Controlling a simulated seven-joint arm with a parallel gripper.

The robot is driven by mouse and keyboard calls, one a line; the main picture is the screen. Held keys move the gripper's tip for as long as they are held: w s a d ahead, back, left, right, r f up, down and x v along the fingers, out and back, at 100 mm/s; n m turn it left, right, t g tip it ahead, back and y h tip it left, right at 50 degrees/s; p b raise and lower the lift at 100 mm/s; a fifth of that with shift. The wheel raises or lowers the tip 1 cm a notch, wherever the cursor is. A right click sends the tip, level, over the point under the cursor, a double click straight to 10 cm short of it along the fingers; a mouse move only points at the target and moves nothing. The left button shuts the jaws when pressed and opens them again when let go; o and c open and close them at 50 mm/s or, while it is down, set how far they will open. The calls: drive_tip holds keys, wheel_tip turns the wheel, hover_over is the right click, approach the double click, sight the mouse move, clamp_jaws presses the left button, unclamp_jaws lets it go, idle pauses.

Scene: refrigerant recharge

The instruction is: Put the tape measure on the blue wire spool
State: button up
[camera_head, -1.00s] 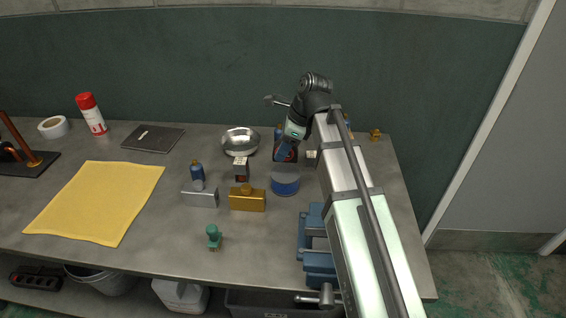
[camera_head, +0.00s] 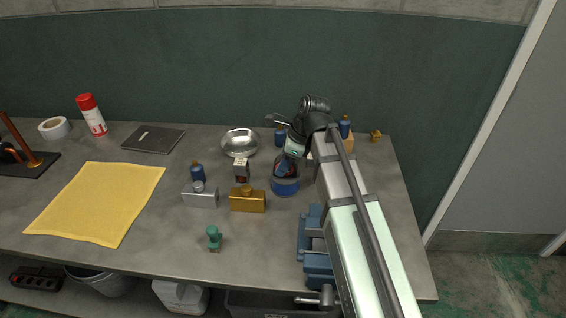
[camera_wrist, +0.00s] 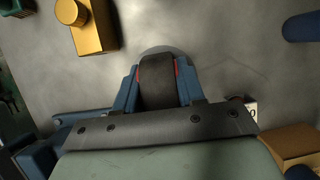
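The blue wire spool (camera_head: 285,187) stands on the bench left of my arm, its upper part covered by my gripper and what it holds. The tape measure, black with red sides, is between my fingers in the wrist view (camera_wrist: 157,82). My gripper (camera_head: 285,168) is shut on it, one blue finger on each side (camera_wrist: 158,90). In the head view the tape measure is directly over the spool, at or just above its top; I cannot tell whether they touch. In the wrist view, a pale rounded edge shows just beyond the tape measure.
A gold flask-shaped block (camera_head: 247,201), a silver one (camera_head: 200,197) and a small labelled box (camera_head: 241,170) stand left of the spool. A metal bowl (camera_head: 240,142) is behind. A blue vise (camera_head: 316,250) is in front, near my arm. A yellow cloth (camera_head: 95,202) lies left.

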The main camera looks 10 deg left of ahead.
drive_tip(key=o, duration=0.4)
drive_tip(key=shift+o, duration=0.2)
drive_tip(key=v, duration=1.2)
drive_tip(key=shift+r, duration=0.15)
